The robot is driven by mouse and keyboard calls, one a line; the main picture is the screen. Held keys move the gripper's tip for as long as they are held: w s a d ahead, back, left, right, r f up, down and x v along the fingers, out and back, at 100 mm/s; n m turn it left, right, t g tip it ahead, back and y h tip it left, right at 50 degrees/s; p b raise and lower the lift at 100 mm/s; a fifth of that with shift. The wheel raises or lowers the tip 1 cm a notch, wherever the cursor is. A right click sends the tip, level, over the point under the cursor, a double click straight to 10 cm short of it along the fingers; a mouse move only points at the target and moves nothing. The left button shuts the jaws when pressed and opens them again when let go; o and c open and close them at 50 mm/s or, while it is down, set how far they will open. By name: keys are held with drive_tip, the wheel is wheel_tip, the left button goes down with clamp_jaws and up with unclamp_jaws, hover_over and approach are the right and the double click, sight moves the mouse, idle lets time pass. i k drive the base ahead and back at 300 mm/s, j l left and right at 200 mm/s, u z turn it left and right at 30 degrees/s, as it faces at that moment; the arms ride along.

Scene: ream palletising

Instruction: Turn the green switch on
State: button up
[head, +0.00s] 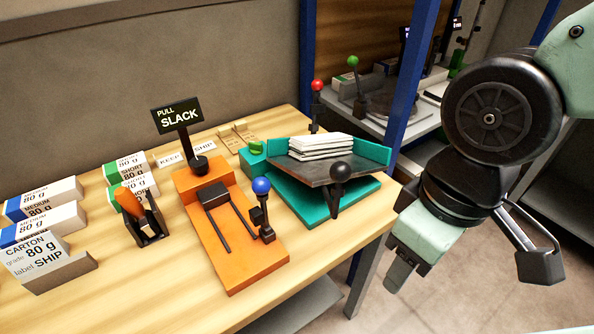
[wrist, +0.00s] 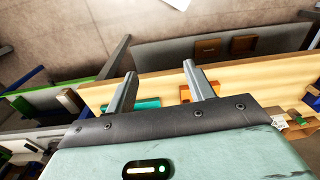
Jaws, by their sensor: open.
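A small green switch (head: 256,148) sits on a teal box at the left back corner of the teal jogger on the table. It is small in the head view, and I cannot tell its position. My gripper (head: 401,276) hangs past the right edge of the table, well to the right of the switch and apart from it. In the wrist view my gripper (wrist: 158,70) shows two spread fingers with nothing between them. The switch cannot be made out in the wrist view.
The teal jogger (head: 325,211) carries a dark tray with white paper and a black-knobbed lever. An orange device (head: 243,250) with a blue-knobbed lever and a "PULL SLACK" sign (head: 178,115) stands left of it. Labelled cartons (head: 43,225) stand far left. A blue post (head: 408,80) rises behind.

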sight(255, 147)
drive_tip(key=i+j+u, duration=0.2)
drive_tip(key=j+u, duration=0.2)
drive_tip(key=i+j+u, duration=0.35)
drive_tip(key=k+l, duration=0.05)
drive_tip(key=k, duration=0.05)
